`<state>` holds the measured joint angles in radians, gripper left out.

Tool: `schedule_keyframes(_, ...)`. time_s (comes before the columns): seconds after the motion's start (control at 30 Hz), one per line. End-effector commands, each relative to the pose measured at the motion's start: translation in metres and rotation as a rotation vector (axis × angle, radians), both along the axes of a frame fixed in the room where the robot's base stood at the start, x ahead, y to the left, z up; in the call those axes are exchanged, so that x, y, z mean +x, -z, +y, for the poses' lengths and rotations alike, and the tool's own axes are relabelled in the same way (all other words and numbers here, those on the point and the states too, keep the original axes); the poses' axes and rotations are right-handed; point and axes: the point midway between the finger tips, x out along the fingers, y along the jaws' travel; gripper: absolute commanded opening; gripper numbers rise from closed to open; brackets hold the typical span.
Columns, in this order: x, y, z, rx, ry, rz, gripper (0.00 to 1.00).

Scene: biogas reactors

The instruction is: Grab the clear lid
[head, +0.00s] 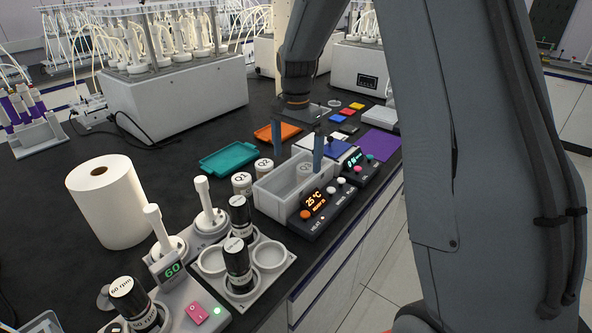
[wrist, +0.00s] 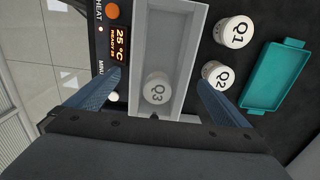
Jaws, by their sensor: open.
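My gripper (head: 298,165) is open, pointing down over the pale heating bath (head: 268,199) beside the temperature display. In the wrist view my gripper (wrist: 159,78) has one finger on each side of the bath (wrist: 202,30), with nothing visibly pinched. A jar marked Q3 (wrist: 157,90) stands inside the bath, between the fingers, and looks greyed compared with the jars outside. A see-through clear lid may lie over the bath, but I cannot make out its edges for sure.
Jars Q1 (wrist: 236,32) and Q2 (wrist: 217,74) stand beside the bath, near a teal tray (wrist: 275,75). An orange tray (head: 277,131) lies behind. A paper roll (head: 107,202) and a rack with black-capped bottles (head: 268,277) stand in front. The counter edge is close on the right.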

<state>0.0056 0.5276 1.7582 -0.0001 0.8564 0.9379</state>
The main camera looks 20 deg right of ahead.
Motion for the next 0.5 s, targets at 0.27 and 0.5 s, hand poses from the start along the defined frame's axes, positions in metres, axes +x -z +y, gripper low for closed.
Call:
schedule_keyframes(0.27,0.0,0.03,0.001,0.0,-0.001,0.0,1.0)
schedule_keyframes(0.5,0.001,0.033,0.001,0.0,-0.001,-0.001,1.0)
